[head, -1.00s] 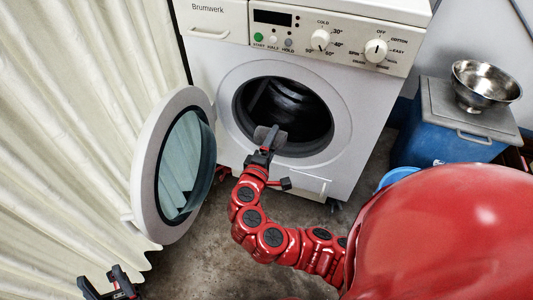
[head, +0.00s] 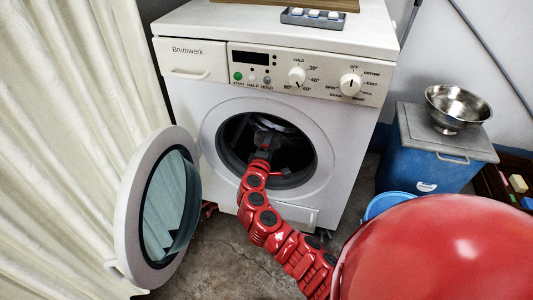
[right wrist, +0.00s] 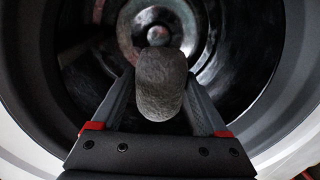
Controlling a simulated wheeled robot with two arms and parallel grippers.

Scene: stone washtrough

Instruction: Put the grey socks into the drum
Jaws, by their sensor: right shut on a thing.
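The washing machine's drum (head: 290,152) is open at the front, a dark round opening in a white machine. It also fills the right wrist view (right wrist: 225,60). My right gripper (head: 264,138) reaches into the opening. In the right wrist view the right gripper (right wrist: 160,90) is shut on the grey socks (right wrist: 160,85), a rounded grey bundle held between the fingers inside the drum's mouth. In the head view the socks are hard to make out in the dark opening. The round door (head: 128,215) stands swung open at the left. My left gripper is out of view.
A pale curtain (head: 60,130) hangs at the left beside the door. At the right, a blue bin with a grey lid (head: 425,160) carries a steel bowl (head: 457,107). A blue tub (head: 388,203) is partly hidden behind my red body.

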